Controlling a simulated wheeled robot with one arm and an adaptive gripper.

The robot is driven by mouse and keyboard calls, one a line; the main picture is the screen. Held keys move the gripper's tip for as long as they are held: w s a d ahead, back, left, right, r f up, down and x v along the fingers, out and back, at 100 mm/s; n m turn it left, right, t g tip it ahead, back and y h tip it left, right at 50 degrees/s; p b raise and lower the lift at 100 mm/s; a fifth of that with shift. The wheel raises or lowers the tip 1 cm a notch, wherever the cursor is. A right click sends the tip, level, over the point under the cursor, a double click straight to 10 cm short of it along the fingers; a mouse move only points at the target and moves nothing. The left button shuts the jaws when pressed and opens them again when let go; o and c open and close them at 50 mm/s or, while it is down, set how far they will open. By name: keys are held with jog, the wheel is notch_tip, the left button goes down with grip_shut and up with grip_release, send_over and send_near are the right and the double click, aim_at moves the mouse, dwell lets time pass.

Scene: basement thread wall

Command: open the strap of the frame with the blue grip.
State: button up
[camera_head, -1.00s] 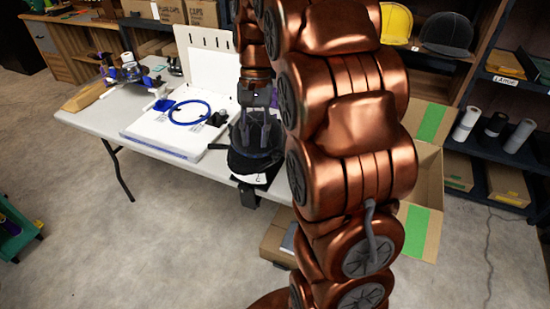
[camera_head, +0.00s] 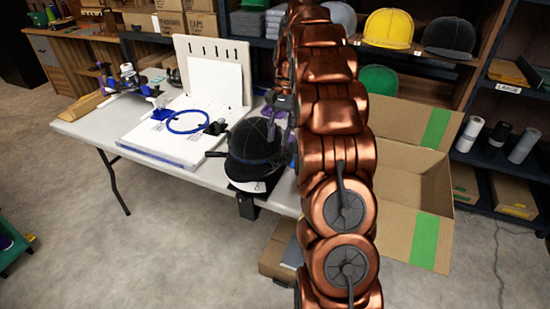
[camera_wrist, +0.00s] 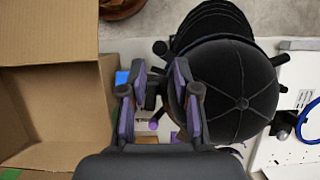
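A black cap (camera_head: 254,148) sits crown up on a dark holder at the table's front edge; in the wrist view the cap (camera_wrist: 240,95) is right of centre, its brim pointing up. A dark bar (camera_head: 216,154) sticks out left of it. My gripper (camera_wrist: 158,75) is open, its purple-padded fingers apart, at the cap's left side; the right finger overlaps the cap's edge. In the head view my gripper (camera_head: 277,118) is just right of the cap, partly hidden by my arm. A small blue patch (camera_wrist: 122,77) shows behind the left finger. I cannot make out the strap or a blue grip.
A white board (camera_head: 160,140) with a blue ring (camera_head: 187,117) lies left of the cap. A clamp-like device with blue parts (camera_head: 130,78) stands at the table's far left. An open cardboard box (camera_head: 420,180) is right of my arm. Shelves with caps stand behind.

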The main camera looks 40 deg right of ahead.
aim_at(275, 157)
jog(key=shift+p+x, duration=0.3)
jog(key=shift+x, duration=3.1)
grip_shut()
